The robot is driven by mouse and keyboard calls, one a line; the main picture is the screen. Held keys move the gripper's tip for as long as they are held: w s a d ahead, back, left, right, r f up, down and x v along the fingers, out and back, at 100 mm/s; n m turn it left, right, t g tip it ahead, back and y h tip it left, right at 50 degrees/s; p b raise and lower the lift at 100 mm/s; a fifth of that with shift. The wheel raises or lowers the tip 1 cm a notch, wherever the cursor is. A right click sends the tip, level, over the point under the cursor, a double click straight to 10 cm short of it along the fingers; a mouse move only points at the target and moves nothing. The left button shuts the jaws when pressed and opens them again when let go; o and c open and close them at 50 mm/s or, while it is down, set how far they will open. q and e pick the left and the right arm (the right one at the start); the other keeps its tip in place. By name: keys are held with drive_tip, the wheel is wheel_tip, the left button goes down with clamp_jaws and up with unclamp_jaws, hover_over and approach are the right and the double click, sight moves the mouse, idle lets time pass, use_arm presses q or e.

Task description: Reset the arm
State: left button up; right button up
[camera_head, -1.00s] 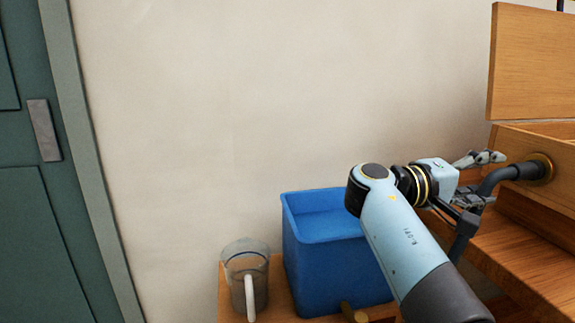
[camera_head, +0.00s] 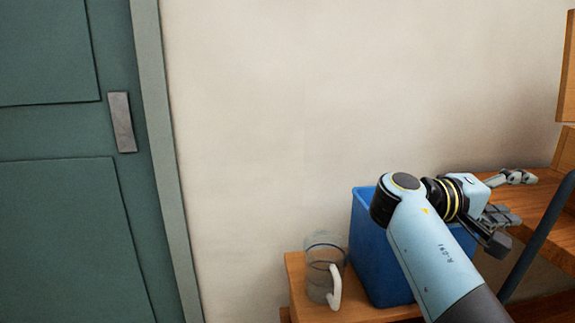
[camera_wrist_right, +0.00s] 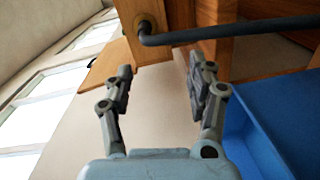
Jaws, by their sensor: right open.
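My right arm reaches in from the lower right of the head view, with its light blue link in front of the blue bin. My right gripper (camera_head: 508,197) is open and empty, to the right of the bin and in front of wooden furniture. In the right wrist view the right gripper (camera_wrist_right: 160,88) shows its two jointed fingers spread apart with nothing between them. My left gripper is not in view.
A blue bin (camera_head: 376,262) stands on a wooden surface (camera_head: 297,275) beside a clear jug (camera_head: 322,268) with a white handle. A green door (camera_head: 60,210) is at left. A dark rail (camera_wrist_right: 230,35) crosses near the fingers in the wrist view.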

drive_tip(key=s+f+t+y, duration=0.1)
drive_tip(key=s+f+y, duration=0.7)
drive_tip(key=s+f, duration=0.75)
drive_tip(key=s+a+f+n+y, duration=0.1)
drive_tip(key=s+a+n+y, duration=0.1)
drive_tip(key=s+a+y, duration=0.85)
drive_tip(key=s+d+f+h, duration=0.1)
drive_tip(key=s+f, duration=0.2)
drive_tip(key=f, duration=1.1)
drive_tip(key=s+f+h, duration=0.1)
drive_tip(key=s+f, duration=0.2)
drive_tip(key=f, duration=1.1)
drive_tip(key=s+d+f+g, duration=0.1)
drive_tip(key=s+f, duration=1.2)
drive_tip(key=s, duration=0.3)
drive_tip(key=shift+s+m+g, duration=0.3)
drive_tip(key=shift+s, duration=0.05)
drive_tip(key=shift+d+f, duration=0.1)
